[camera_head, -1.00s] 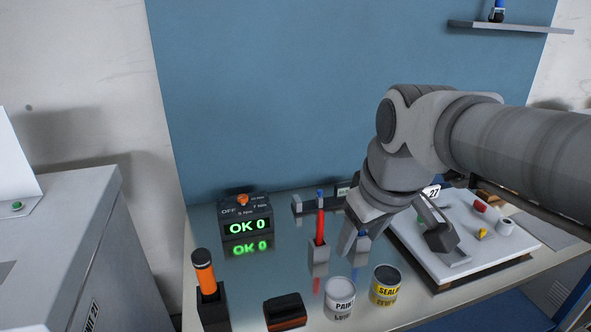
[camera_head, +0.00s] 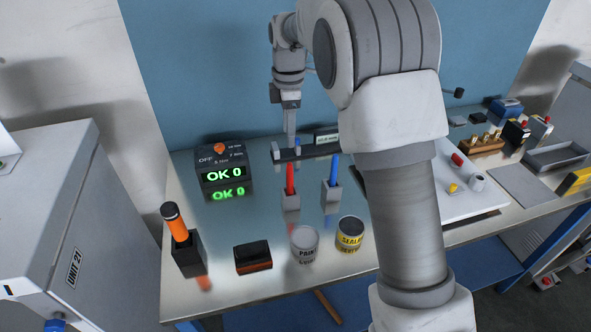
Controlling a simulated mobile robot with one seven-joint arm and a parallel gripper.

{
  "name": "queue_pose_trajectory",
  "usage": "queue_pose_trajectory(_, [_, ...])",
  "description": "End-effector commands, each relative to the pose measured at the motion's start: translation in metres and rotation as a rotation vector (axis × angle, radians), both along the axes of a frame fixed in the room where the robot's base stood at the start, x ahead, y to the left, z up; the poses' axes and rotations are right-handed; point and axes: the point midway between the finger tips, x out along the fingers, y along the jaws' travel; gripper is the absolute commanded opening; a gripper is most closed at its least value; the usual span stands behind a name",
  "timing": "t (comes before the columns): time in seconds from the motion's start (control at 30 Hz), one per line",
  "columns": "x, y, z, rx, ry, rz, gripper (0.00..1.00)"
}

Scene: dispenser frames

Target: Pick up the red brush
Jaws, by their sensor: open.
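The red brush (camera_head: 290,178) stands upright in a small grey holder (camera_head: 291,201) on the shiny bench. A blue brush (camera_head: 335,168) stands in a similar holder (camera_head: 332,194) to its right. My gripper (camera_head: 291,145) points down behind and above the red brush, close to the back rack. It is open and empty, apart from both brushes. Its fingers are seen edge-on and overlap, so the gap between them is hidden.
A paint can (camera_head: 305,244) and a sealer can (camera_head: 349,233) stand in front of the holders. A dark block (camera_head: 252,257), an orange-handled tool (camera_head: 174,222) and the OK 0 display box (camera_head: 222,170) are to the left. My arm hides part of the white tray (camera_head: 455,205).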

Motion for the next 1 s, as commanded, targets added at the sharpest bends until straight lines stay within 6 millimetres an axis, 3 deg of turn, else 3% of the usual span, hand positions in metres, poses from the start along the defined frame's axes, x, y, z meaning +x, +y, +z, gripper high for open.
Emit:
queue_pose_trajectory(0.27, [0.011,0.010,-0.022,-0.010,0.025,0.094,0.60])
queue_pose_trajectory(0.7, [0.009,0.009,-0.110,-0.011,0.027,0.092,0.60])
queue_pose_trajectory(1.0, [0.010,0.009,-0.138,-0.010,0.023,0.092,0.60])
